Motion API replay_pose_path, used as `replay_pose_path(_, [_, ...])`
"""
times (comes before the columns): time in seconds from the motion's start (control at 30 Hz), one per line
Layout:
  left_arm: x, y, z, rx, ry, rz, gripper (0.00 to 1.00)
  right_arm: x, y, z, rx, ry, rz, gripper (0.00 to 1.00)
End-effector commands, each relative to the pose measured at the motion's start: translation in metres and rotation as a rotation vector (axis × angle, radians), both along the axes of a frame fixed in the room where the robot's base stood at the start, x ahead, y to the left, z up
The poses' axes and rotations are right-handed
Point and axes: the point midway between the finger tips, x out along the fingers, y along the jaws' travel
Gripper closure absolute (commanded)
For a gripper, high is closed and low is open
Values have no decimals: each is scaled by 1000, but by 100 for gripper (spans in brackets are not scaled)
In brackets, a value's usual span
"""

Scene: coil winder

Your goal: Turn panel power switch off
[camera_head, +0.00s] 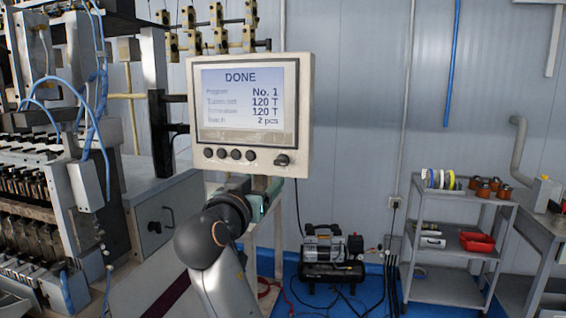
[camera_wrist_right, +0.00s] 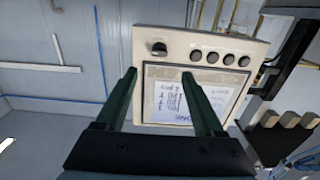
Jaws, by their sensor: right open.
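The control panel (camera_head: 305,110) is a beige box with a lit screen (camera_head: 247,98) reading "DONE". A dark rotary power switch (camera_head: 282,159) sits at its lower right, beside a row of several round black buttons (camera_head: 235,154). In the right wrist view the panel is upside down, and the switch (camera_wrist_right: 157,47) shows beyond and between the two open, empty fingertips (camera_wrist_right: 159,73). I cannot tell whether they touch the panel. My left gripper is not in view.
The coil winding machine (camera_head: 60,150) with blue hoses stands at the left. A compressor (camera_head: 330,255) is on the blue floor behind. A grey cart (camera_head: 450,250) with spools stands at the right, next to a workbench (camera_head: 545,225). Floor between machine and cart looks partly clear.

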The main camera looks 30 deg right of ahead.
Motion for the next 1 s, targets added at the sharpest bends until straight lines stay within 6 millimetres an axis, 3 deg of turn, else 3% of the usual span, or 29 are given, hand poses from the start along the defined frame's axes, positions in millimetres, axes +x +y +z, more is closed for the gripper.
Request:
replay_pose_path(0.17, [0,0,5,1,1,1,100,7,-10,4,1,-4,-7,30])
replay_pose_path(0.63, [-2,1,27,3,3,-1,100,65,-79,4,1,-2,-6,30])
replay_pose_path(1.0, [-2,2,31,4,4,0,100,80,-95,1,2,-4,-2,30])
